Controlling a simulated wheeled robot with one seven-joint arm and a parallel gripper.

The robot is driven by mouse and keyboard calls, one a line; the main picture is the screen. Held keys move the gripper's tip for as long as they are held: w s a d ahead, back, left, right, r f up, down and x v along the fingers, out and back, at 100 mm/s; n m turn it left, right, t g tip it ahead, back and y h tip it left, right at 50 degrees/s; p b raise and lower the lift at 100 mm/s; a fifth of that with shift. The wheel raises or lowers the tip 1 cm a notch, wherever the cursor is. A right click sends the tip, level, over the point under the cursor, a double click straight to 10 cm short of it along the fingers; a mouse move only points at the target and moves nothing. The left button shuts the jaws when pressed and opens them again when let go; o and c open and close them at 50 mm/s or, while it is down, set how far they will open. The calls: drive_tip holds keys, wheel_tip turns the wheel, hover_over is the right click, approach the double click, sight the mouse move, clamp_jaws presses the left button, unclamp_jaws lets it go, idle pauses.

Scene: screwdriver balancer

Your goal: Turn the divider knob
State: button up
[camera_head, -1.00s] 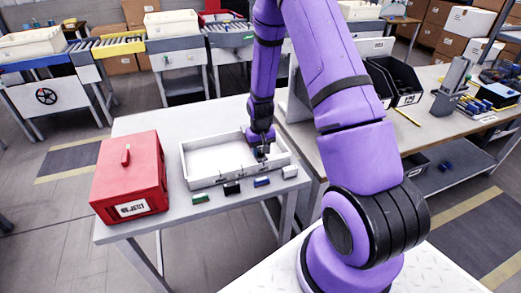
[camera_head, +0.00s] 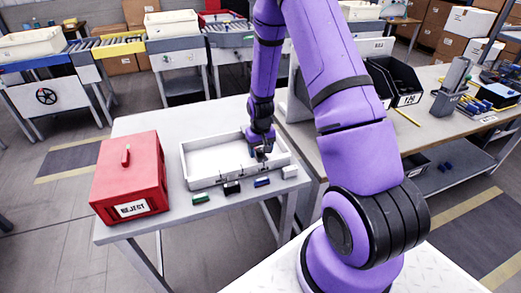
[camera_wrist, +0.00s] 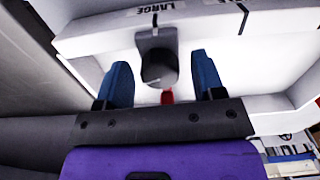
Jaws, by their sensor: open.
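The divider knob (camera_wrist: 158,68) is a dark grey round knob on a grey bracket. In the wrist view it sits between the two blue fingertips of my gripper (camera_wrist: 162,82), with a gap on each side. A small red piece (camera_wrist: 167,97) shows just below it. The white tray (camera_head: 200,172) stands on the grey table, and my gripper (camera_head: 262,152) reaches down into its right part in the head view. The knob is too small to make out clearly in the head view. The tray wall bears labels reading "LARGE" (camera_wrist: 148,9).
A red box marked "REJECT" (camera_head: 130,180) stands left of the tray. Green (camera_head: 201,198), black (camera_head: 232,187), blue (camera_head: 262,182) and white (camera_head: 290,171) small blocks line the tray's front. Another bench (camera_head: 350,135) with bins is at the right.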

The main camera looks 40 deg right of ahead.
wheel_tip(320, 180, up, 11)
idle(0.5)
drive_tip(key=shift+f, duration=0.15)
wheel_tip(320, 180, up, 11)
drive_tip(key=t, duration=0.1)
hover_over(260, 149)
drive_tip(key=s+a, duration=0.3)
drive_tip(key=a, duration=0.1)
drive_tip(key=s+a+r+n+t, duration=0.1)
drive_tip(key=s+a+r, duration=0.3)
drive_tip(key=r, duration=0.5)
drive_tip(key=s+a+r+n+t, duration=0.1)
drive_tip(key=s+r, duration=0.4)
drive_tip(key=s, duration=0.5)
drive_tip(key=s+a+r+t, duration=0.2)
drive_tip(key=s+a+r, duration=0.2)
drive_tip(key=s, duration=0.6)
wheel_tip(260, 149, up, 2)
drive_tip(key=shift+r+n, duration=0.2)
drive_tip(key=shift+n, duration=0.2)
